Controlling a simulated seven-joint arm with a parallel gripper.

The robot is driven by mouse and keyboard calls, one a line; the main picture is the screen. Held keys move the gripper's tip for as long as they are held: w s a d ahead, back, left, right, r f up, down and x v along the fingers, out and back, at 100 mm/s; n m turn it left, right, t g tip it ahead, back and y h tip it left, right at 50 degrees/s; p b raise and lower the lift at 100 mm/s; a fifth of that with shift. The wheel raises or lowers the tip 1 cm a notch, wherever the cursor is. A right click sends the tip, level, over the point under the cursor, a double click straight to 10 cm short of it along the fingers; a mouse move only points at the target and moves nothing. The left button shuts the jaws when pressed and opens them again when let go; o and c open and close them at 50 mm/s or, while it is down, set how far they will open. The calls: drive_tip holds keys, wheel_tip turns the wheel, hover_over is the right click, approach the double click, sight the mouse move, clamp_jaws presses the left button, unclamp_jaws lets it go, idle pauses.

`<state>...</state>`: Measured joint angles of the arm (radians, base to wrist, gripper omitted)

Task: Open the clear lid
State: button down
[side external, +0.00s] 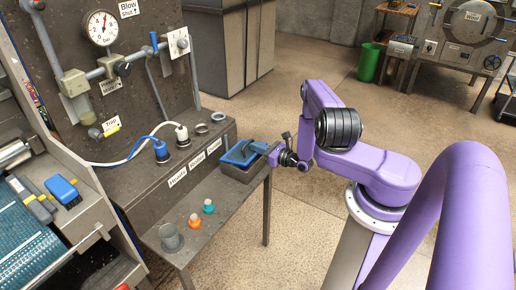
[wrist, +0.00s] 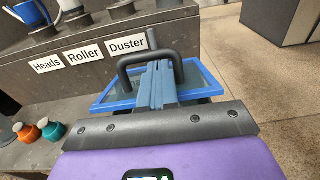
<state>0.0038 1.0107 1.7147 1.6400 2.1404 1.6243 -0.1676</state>
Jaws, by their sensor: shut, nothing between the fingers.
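The clear lid has a blue frame and shows in the wrist view (wrist: 203,76), with a dark arched handle (wrist: 124,72) on it. In the side external view the lid (side external: 236,152) lies over a dark grey bin (side external: 240,172) at the far end of the bench. My gripper (wrist: 158,68) has its blue fingers together, with nothing between them. In the side external view my gripper (side external: 256,147) is at the lid's right side. I cannot tell whether it touches the handle.
A grey block labelled Heads, Roller and Duster (side external: 160,172) stands left of the bin. Orange (side external: 194,221) and teal (side external: 208,206) bottles and a grey cup (side external: 170,238) stand on the near bench. Open floor lies to the right.

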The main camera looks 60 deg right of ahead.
drive_tip(key=shift+r, duration=0.1)
drive_tip(key=shift+w+r+g, duration=0.25)
drive_tip(key=shift+r+g, duration=0.05)
drive_tip(key=shift+r, duration=0.05)
drive_tip(key=shift+w+r+g, duration=0.5)
drive_tip(key=shift+r+g, duration=0.2)
drive_tip(key=shift+r, duration=0.15)
drive_tip(key=w+r+g, duration=0.5)
drive_tip(key=w+g, duration=0.1)
drive_tip(key=w, duration=0.6)
drive_tip(key=shift+w+g, duration=0.3)
drive_tip(key=shift+w, duration=0.05)
drive_tip(key=shift+r, duration=0.1)
drive_tip(key=shift+r, duration=0.1)
